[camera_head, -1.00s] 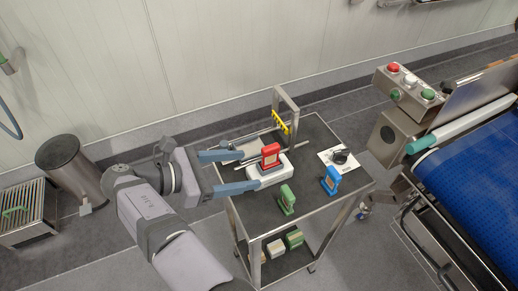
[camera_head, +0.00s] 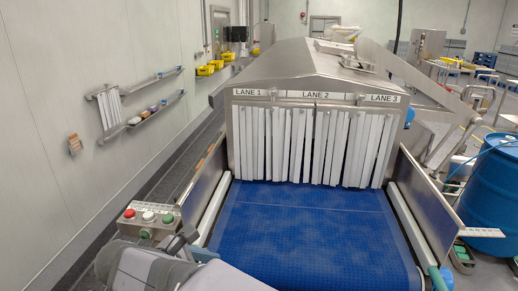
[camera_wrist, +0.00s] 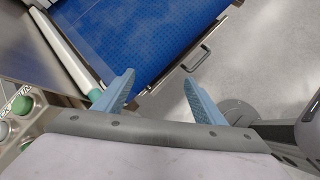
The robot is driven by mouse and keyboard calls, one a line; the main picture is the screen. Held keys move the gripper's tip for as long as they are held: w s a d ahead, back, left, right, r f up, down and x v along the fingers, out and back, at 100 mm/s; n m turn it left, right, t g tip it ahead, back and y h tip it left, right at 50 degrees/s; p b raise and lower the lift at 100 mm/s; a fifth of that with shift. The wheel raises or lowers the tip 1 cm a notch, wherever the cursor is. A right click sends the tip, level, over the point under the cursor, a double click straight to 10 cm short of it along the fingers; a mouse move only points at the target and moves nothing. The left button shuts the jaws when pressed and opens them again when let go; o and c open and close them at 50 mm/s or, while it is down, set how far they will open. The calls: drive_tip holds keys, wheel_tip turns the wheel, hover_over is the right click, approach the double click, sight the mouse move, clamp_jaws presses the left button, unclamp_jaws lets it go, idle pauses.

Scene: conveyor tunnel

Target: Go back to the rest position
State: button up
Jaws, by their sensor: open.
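My gripper (camera_wrist: 159,80) is open in the wrist view. Its two light blue fingers are spread apart with nothing between them. Beyond the fingertips lie the blue conveyor belt (camera_wrist: 150,30) and the grey floor (camera_wrist: 265,55). In the head view my arm shows at the bottom left, in front of the belt's near left corner. There only a small part of the gripper shows, and its fingertips cannot be made out.
A control box with red, white and green buttons (camera_head: 149,217) stands close beside my arm. The blue belt (camera_head: 310,230) runs into a steel tunnel (camera_head: 320,75) with white strip curtains (camera_head: 310,145). A blue drum (camera_head: 490,195) stands at the right. The belt is empty.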

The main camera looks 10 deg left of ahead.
drive_tip(key=s+d+f+m+g+y, duration=0.1)
drive_tip(key=d+f+m+g, duration=0.25)
drive_tip(key=d+m, duration=0.45)
drive_tip(key=s+d+f+m+g, duration=0.1)
drive_tip(key=d+f+m+g, duration=0.3)
drive_tip(key=d, duration=0.8)
drive_tip(key=s+d+f+m+y, duration=0.3)
drive_tip(key=s+d+f+m, duration=0.4)
drive_tip(key=s+d+m, duration=0.3)
drive_tip(key=m, duration=0.2)
drive_tip(key=shift+d+f+m+y, duration=0.15)
drive_tip(key=shift+d+m+y, duration=0.1)
drive_tip(key=shift+m+y, duration=0.15)
